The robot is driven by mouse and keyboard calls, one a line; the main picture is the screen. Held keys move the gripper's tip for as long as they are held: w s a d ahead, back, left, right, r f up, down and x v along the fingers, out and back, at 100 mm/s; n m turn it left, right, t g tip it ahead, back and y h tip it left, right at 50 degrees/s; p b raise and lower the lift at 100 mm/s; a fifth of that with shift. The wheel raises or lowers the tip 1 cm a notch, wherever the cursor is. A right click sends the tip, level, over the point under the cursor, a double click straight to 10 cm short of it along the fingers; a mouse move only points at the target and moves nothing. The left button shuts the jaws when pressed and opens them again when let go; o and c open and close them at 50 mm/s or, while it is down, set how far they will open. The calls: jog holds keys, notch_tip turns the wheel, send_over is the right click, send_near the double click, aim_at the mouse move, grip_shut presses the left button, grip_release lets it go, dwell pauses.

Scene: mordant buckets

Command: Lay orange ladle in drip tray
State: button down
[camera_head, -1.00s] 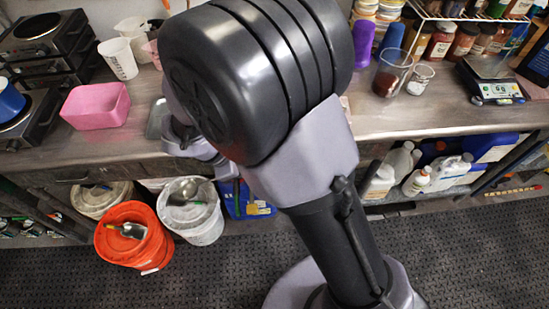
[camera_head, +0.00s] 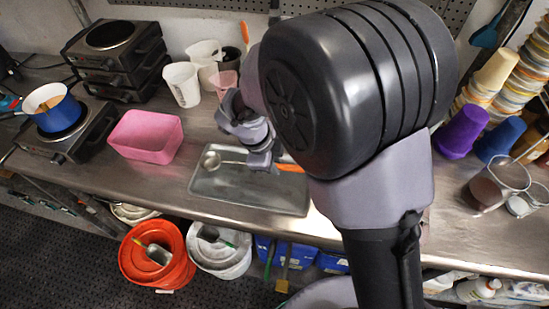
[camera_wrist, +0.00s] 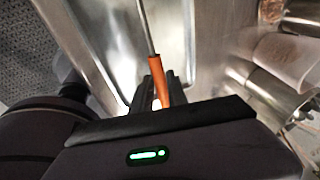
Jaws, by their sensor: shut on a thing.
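The orange ladle has a round metal bowl (camera_head: 212,160), a thin metal shaft and an orange handle (camera_head: 290,167). It lies across the view of the grey metal drip tray (camera_head: 240,201), bowl to the left. My gripper (camera_head: 262,163) is at the ladle's handle side, over the tray. In the wrist view, my gripper (camera_wrist: 157,84) is shut on the orange handle (camera_wrist: 162,82), with the shaft running away over the shiny tray floor (camera_wrist: 110,30). I cannot tell whether the ladle touches the tray. My arm hides the tray's right part.
A pink bin (camera_head: 148,136) stands left of the tray. White cups (camera_head: 182,84) stand behind it. A blue pot (camera_head: 55,108) sits on a hot plate at far left. Purple (camera_head: 462,130) and blue cups stand at right. Orange (camera_head: 155,262) and white buckets (camera_head: 220,250) are below the bench.

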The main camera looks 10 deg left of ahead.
notch_tip(320, 180, down, 2)
jog(key=shift+w+f, duration=0.1)
jog(key=c, duration=1.2)
grip_release()
jog(key=shift+c, duration=0.2)
jog(key=p+v, duration=0.3)
jog(key=v, duration=1.4)
jog(key=shift+r+p, duration=0.3)
jog(key=shift+p, duration=0.1)
jog(key=shift+d, duration=0.15)
